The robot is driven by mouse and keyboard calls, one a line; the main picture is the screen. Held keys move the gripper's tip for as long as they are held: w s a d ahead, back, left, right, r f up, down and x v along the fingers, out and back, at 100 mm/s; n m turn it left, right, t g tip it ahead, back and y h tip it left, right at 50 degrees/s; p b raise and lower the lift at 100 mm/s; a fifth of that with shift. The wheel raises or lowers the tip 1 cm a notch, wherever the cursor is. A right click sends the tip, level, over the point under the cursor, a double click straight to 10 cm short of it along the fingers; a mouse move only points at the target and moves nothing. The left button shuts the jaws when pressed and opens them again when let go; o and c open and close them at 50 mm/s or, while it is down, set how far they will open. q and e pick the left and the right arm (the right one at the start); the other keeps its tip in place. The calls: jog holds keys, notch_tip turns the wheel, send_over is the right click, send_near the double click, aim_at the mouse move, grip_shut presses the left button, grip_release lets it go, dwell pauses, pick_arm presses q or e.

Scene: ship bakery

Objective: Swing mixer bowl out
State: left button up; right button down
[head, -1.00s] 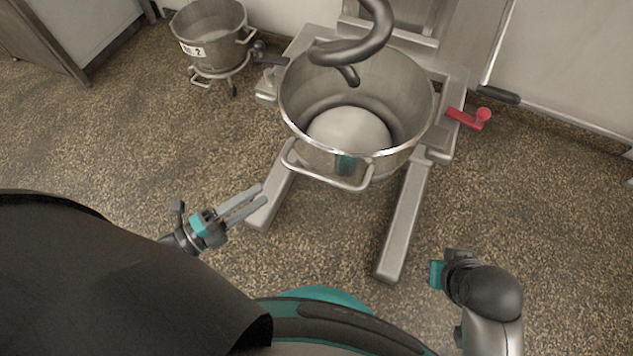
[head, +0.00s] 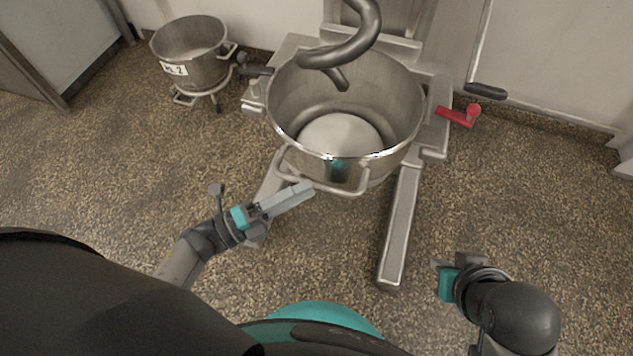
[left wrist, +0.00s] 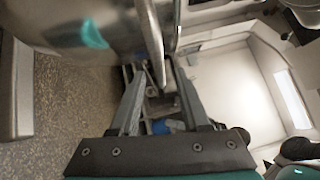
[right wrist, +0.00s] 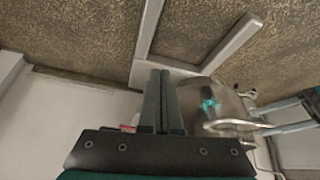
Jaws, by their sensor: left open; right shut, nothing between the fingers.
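The steel mixer bowl (head: 395,112) sits in the mixer frame with pale dough (head: 340,135) in it. Its front bar handle (head: 330,189) faces me. The dark hook (head: 345,45) hangs over the bowl. My left gripper (head: 307,188) is open at the left part of the handle. In the left wrist view, the handle (left wrist: 152,45) shows between and beyond the open fingers (left wrist: 158,95); I cannot tell whether they touch it. My right gripper (head: 440,268) is shut and empty, low at the right, away from the bowl. The bowl (right wrist: 215,100) also shows in the right wrist view.
The mixer's right leg (head: 400,225) extends toward me. A red crank (head: 459,115) sticks out right of the bowl, and a black-gripped lever (head: 486,91) is behind it. A second bowl (head: 205,70) stands on a wheeled dolly at the back left. Floor is free at right.

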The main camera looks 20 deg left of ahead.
aim_at(317, 183)
pick_arm(q)
jog(key=shift+x, duration=1.85)
jog(key=shift+c, duration=0.3)
grip_shut()
